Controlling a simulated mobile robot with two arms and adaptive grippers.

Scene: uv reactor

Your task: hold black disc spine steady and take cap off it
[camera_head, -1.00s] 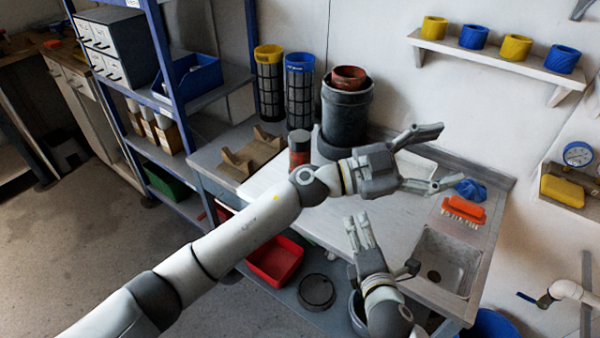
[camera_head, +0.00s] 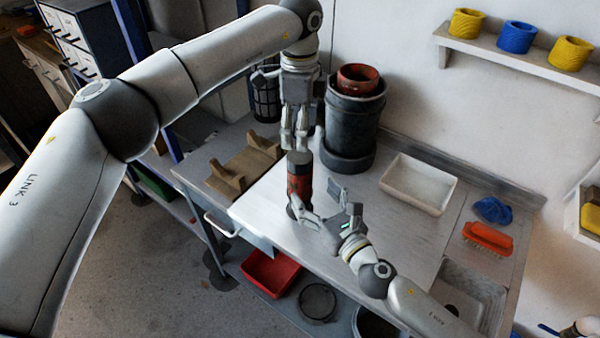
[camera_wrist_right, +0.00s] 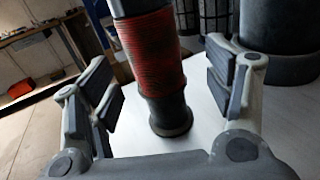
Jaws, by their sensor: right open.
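The disc spine (camera_head: 299,180) stands upright on the bench, a dark column with a red ribbed band. In the right wrist view its red band (camera_wrist_right: 152,48) and black round foot (camera_wrist_right: 171,117) show; its top is out of that frame. The black cap (camera_head: 299,157) is at its upper end, partly hidden by my left fingertips. My left gripper (camera_head: 295,146) points straight down at the cap, fingers close together; whether they grip it is unclear. My right gripper (camera_head: 316,200) is open low beside the spine. In the wrist view its fingers (camera_wrist_right: 165,88) stand on either side of the spine, apart from it.
A dark pot with a red-brown pot inside (camera_head: 352,120) stands close behind, to the right. A wooden cradle (camera_head: 245,170) lies to the left. A white tray (camera_head: 418,184), blue cloth (camera_head: 492,210), orange brush (camera_head: 487,238) and sink (camera_head: 462,300) are to the right.

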